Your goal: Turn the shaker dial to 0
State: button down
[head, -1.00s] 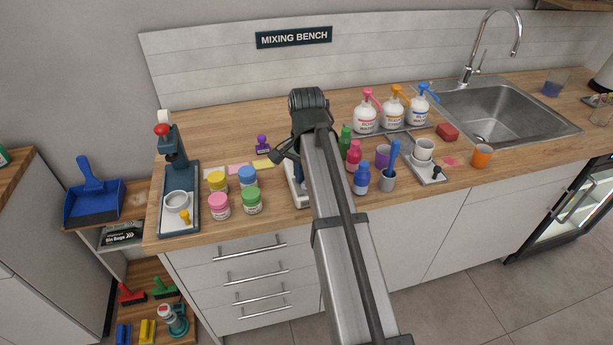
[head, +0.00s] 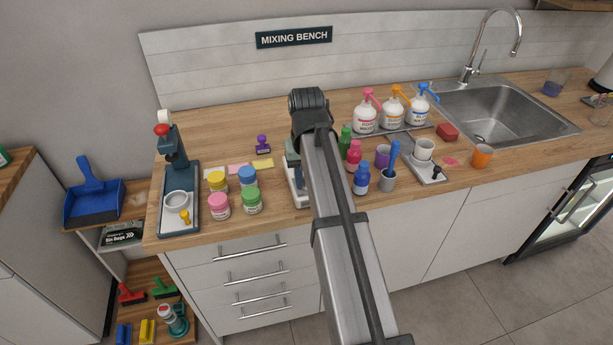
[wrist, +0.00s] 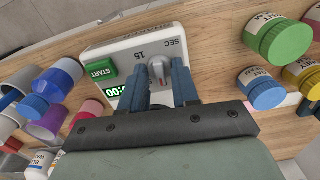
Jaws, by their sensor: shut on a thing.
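The shaker (wrist: 124,62) is a white box with a green START button (wrist: 101,70), a small display and the markings "15" and "SEC". Its grey dial (wrist: 157,68) shows in the wrist view between the two blue fingers of my gripper (wrist: 161,82). My gripper is shut on the dial. The fingers cover part of the dial and the lower face, so I cannot tell its exact setting.
Lidded jars (head: 219,206) stand left of the shaker. Bottles (head: 361,180) and a grey cup holding a blue tool (head: 387,181) stand close on its right. A press stand (head: 177,150) is at the counter's left end and a sink (head: 500,112) at the right.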

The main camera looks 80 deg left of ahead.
jog(key=shift+n, duration=0.5)
jog(key=c, duration=0.8)
grip_release()
notch_tip(320, 180, up, 14)
jog(key=shift+f, duration=0.1)
dwell(0.5)
